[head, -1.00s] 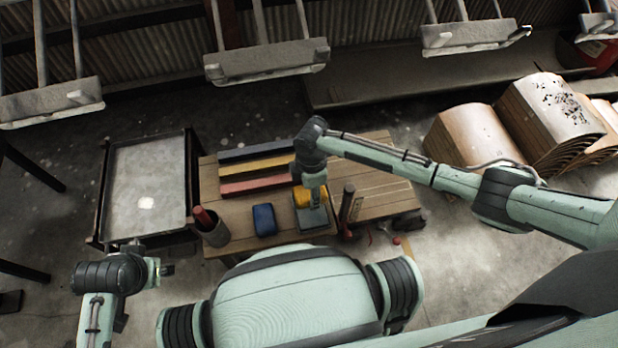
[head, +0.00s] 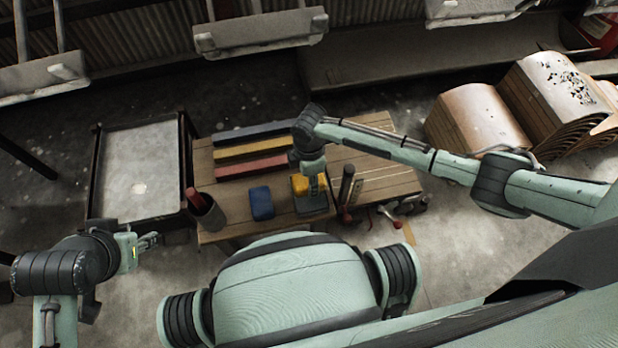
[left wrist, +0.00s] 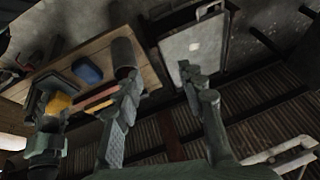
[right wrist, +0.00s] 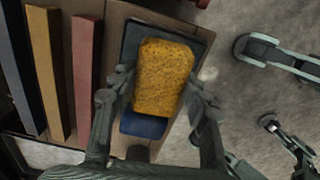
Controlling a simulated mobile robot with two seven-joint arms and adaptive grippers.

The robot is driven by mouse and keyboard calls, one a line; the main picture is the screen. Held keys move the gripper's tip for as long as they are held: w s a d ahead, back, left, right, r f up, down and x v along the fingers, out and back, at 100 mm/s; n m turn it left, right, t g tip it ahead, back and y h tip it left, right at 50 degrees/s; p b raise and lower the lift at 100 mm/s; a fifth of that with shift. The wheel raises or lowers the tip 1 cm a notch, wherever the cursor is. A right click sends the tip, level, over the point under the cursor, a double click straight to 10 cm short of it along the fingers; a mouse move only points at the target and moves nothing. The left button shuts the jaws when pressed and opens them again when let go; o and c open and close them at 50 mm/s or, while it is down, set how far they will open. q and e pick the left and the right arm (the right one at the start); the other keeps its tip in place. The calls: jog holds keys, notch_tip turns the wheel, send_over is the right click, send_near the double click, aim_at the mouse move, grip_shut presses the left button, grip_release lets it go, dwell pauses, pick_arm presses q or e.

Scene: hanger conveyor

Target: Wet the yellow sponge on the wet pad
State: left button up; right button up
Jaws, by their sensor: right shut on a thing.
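The yellow sponge (head: 300,184) is at the wet pad (head: 314,205), a dark shallow tray on the wooden table. My right gripper (head: 312,181) reaches down over the pad from above. In the right wrist view, the sponge (right wrist: 163,78) sits between the fingers of my right gripper (right wrist: 155,95), which is shut on it. The dark pad (right wrist: 200,50) shows behind it; I cannot tell whether they touch. My left gripper (head: 152,241) is open and empty, left of the table; its fingers stand apart in the left wrist view (left wrist: 165,90).
A blue block (head: 261,203) and a cup (head: 208,212) with a red-handled tool stand left of the pad. Black, yellow and red bars (head: 250,152) lie behind. A dark upright cylinder (head: 346,185) is close right of the pad. A grey-topped cart (head: 140,170) stands at left.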

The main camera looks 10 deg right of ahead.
notch_tip(320, 180, down, 2)
jog(key=shift+f+b, duration=0.15)
jog(key=shift+b, duration=0.95)
pick_arm(q)
jog(key=w+d+r+m+t+h, duration=0.1)
jog(key=w+d+r+t+h, duration=0.2)
jog(key=w+d+r+t, duration=0.3)
jog(key=shift+w+d+r, duration=0.35)
jog(key=shift+w+d, duration=1.2)
jog(key=shift+w, duration=0.25)
jog(key=shift+f+b, duration=0.3)
jog(key=shift+b, duration=0.1)
pick_arm(e)
jog(key=shift+f, duration=0.6)
pick_arm(q)
jog(key=shift+r, duration=0.3)
pick_arm(e)
jog(key=shift+f, duration=0.1)
pick_arm(q)
jog(key=shift+s, duration=0.1)
